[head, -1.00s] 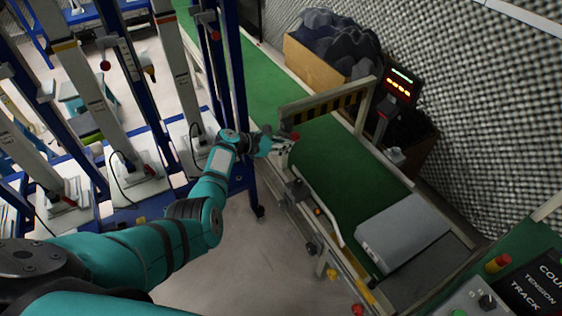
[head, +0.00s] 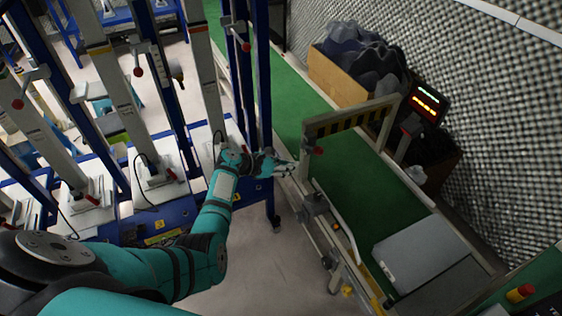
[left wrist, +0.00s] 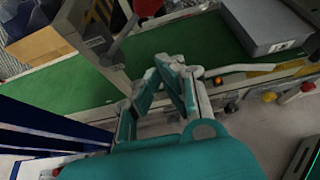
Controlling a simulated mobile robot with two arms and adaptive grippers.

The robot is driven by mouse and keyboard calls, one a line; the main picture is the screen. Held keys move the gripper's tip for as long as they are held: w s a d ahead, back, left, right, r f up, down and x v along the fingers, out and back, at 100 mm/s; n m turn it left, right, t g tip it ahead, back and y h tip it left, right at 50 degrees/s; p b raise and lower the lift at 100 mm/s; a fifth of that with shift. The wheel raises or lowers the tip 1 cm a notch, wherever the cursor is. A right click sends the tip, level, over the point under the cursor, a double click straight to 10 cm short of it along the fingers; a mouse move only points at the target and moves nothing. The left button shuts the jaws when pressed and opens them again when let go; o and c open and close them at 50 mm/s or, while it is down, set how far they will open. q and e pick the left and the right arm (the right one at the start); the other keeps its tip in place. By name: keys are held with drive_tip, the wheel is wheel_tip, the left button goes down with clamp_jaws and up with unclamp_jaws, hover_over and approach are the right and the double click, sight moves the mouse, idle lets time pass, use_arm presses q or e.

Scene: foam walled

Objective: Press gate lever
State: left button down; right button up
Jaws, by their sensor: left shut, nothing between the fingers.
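The gate (head: 350,118) spans the green conveyor belt with a black-and-yellow striped crossbar. Its lever has a red knob (head: 316,151) and sits at the near post. In the left wrist view the red knob (left wrist: 148,6) is at the top edge, with the post (left wrist: 98,40) to its left. My left gripper (head: 291,168) is shut and empty, just left of and below the knob in the head view, apart from it. In the left wrist view its fingertips (left wrist: 169,62) meet over the belt's near edge, below the knob. My right gripper is not in view.
A lit display (head: 428,100) stands by the far post. A bin of dark lumps (head: 350,60) is behind. Blue-framed racks with red-knobbed levers (head: 138,71) fill the left. Clear floor lies below my arm.

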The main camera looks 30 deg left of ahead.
use_arm(q)
drive_tip(key=v, duration=0.2)
drive_tip(key=shift+s+a, duration=0.25)
drive_tip(key=shift+a, duration=0.1)
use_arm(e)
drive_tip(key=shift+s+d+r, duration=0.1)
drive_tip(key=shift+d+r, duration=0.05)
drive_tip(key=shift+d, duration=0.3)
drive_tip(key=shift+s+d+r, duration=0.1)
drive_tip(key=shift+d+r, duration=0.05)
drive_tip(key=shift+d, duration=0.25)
use_arm(q)
drive_tip(key=shift+r, duration=0.1)
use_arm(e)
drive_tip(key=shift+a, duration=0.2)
